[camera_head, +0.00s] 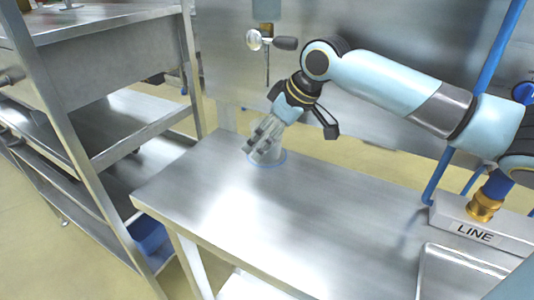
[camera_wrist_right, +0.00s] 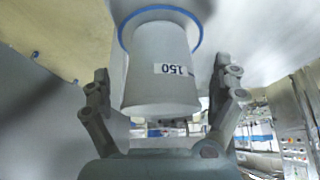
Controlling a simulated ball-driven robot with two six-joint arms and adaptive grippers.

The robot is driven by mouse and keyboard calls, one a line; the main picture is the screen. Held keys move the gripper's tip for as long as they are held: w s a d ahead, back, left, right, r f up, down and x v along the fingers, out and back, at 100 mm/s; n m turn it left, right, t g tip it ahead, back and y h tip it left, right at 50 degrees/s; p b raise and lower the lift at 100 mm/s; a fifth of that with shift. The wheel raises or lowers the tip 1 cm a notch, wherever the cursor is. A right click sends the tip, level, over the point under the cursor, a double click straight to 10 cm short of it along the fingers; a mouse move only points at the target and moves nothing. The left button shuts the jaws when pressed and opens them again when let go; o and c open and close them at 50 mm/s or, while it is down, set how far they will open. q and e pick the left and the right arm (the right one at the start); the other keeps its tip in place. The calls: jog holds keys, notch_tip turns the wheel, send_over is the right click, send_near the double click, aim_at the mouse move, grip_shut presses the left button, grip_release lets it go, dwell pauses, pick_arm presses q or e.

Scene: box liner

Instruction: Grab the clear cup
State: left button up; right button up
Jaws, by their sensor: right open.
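The clear cup (camera_head: 279,157) stands on the metal table near its far edge, with a blue ring at its foot. My right gripper (camera_head: 262,145) reaches down over it and hides much of it. In the right wrist view the cup (camera_wrist_right: 158,82) looks pale and cloudy, with a label reading 150. There the open fingers of my right gripper (camera_wrist_right: 163,92) stand on either side of the cup, with a visible gap on each side. My left gripper is not in view.
The metal table (camera_head: 225,200) is clear in front of the cup. A box labelled LINE (camera_head: 470,232) with a brass fitting (camera_head: 482,208) and a metal tray (camera_head: 450,275) are at the right. A metal shelf rack (camera_head: 95,130) stands at the left.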

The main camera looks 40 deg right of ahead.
jog(key=shift+w+f, duration=0.15)
jog(key=shift+f, duration=0.1)
jog(key=c, duration=1.3)
jog(key=shift+r, duration=0.15)
jog(key=shift+c, duration=0.2)
